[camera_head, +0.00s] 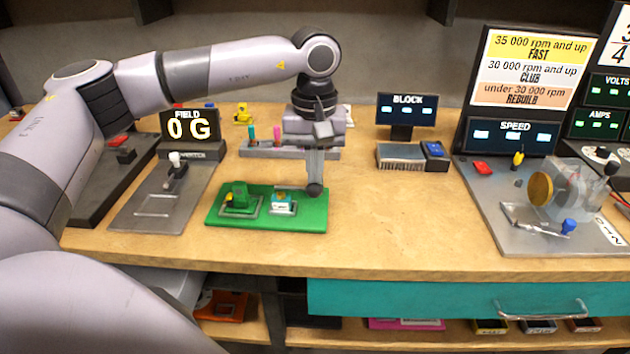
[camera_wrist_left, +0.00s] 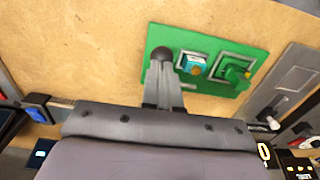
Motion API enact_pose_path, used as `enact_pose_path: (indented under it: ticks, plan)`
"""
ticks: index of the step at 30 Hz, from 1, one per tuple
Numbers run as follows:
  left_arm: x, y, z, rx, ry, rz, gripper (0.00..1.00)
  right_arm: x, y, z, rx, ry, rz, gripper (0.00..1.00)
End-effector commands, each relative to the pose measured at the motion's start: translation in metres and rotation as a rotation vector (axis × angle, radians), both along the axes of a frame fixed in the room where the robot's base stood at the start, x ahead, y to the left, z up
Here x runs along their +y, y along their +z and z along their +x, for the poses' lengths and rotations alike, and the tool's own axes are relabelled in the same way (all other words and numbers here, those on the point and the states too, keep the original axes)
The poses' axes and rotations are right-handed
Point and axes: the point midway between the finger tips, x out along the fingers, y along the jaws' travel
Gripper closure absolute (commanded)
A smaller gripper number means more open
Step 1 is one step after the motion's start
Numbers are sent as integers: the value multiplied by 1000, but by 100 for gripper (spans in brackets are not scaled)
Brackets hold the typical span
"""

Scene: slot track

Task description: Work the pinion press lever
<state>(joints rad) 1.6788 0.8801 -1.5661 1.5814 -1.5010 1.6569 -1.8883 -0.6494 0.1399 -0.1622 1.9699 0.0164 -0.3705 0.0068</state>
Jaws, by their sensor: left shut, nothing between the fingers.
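My left gripper (camera_head: 316,178) points down over the right part of a green board (camera_head: 300,224). Its fingers are shut with nothing between them. A dark round knob (camera_head: 314,190) shows right at the fingertips; it also shows in the left wrist view (camera_wrist_left: 162,53). I cannot tell whether the knob is the press lever's end or whether the fingers touch it. The board carries a green block (camera_head: 240,196) and a small blue-and-white block (camera_head: 282,201), each in a metal frame. No press body is clearly visible; my gripper may hide some of it. My right gripper is out of view.
Behind my wrist is a grey rack (camera_head: 262,152) with coloured pegs. A grey plate with a white-knobbed lever (camera_head: 175,160) lies left. The BLOCK display (camera_head: 407,110) and a metal block (camera_head: 401,156) stand behind right. A gold-disc device (camera_head: 540,188) is far right. The middle bench is clear.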

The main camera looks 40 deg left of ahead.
Motion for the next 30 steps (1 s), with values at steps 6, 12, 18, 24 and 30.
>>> enact_pose_path:
  ticks: [6,12,18,24,30]
  plan:
    - [1,-12,0,1,3,2,100,1,-7,0,8,3,1,57]
    - [1,-20,0,2,3,2,100,2,-12,0,10,4,5,57]
    - [1,-28,0,2,2,1,100,4,-15,1,10,5,8,57]
    - [1,-26,0,1,2,2,100,4,-11,2,7,7,9,57]
    - [1,-12,0,1,2,1,100,4,0,2,1,7,7,57]
